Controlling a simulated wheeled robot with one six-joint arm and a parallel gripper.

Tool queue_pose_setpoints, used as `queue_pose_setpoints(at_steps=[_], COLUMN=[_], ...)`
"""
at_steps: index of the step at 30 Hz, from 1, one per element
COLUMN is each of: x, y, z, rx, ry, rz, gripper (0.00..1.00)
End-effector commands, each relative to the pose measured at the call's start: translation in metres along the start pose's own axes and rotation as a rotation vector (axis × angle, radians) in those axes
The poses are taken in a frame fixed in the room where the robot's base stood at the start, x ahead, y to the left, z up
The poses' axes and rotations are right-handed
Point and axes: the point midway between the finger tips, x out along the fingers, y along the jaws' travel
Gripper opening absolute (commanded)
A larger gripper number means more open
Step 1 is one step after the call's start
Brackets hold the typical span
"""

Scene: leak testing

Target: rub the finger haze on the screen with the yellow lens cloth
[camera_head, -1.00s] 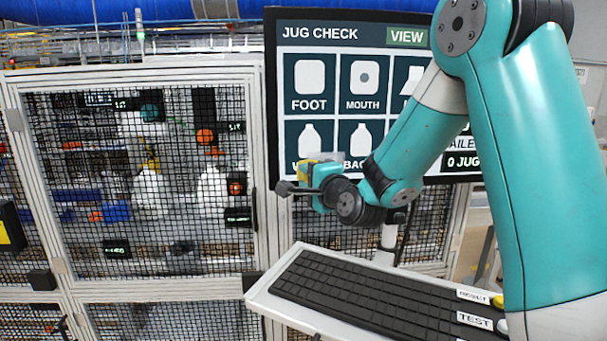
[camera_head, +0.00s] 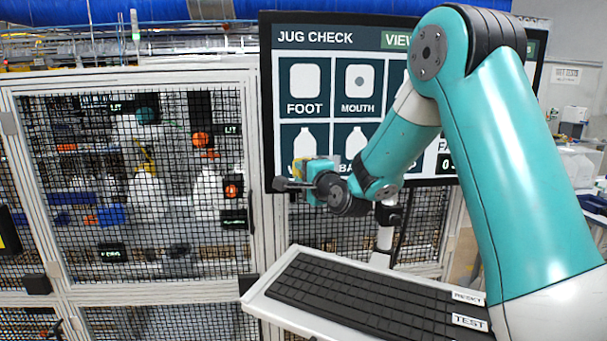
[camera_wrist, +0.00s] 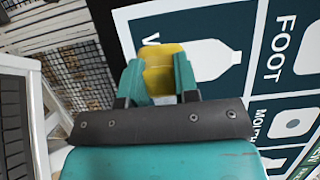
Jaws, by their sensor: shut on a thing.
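The screen (camera_head: 366,39) stands upright behind the keyboard shelf and shows JUG CHECK with picture tiles. My arm hides much of its right part. My gripper (camera_head: 303,172) is in front of the screen's lower left tile. It is shut on the yellow lens cloth (camera_head: 300,161), a small yellow patch at the fingertips. In the wrist view, the cloth (camera_wrist: 165,68) sits between the two teal fingers of my gripper (camera_wrist: 158,84), in front of the screen's bottle tile (camera_wrist: 205,62). I cannot tell whether the cloth touches the glass. No finger haze can be made out.
A keyboard (camera_head: 350,293) lies on a white shelf (camera_head: 262,290) below the screen, with PRODUCT and TEST labels at its right end. A mesh-fronted cage (camera_head: 140,255) with white jugs inside stands at left. Open space shows between gripper and keyboard.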

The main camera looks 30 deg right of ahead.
Motion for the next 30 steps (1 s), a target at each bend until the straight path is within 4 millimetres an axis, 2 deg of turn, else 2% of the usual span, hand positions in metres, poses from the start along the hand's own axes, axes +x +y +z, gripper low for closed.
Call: queue_pose_setpoints(at_steps=[30], x=[0.014], y=[0.000], z=[-0.006], rx=[0.000], ry=[0.000], rz=[0.000], gripper=[0.00])
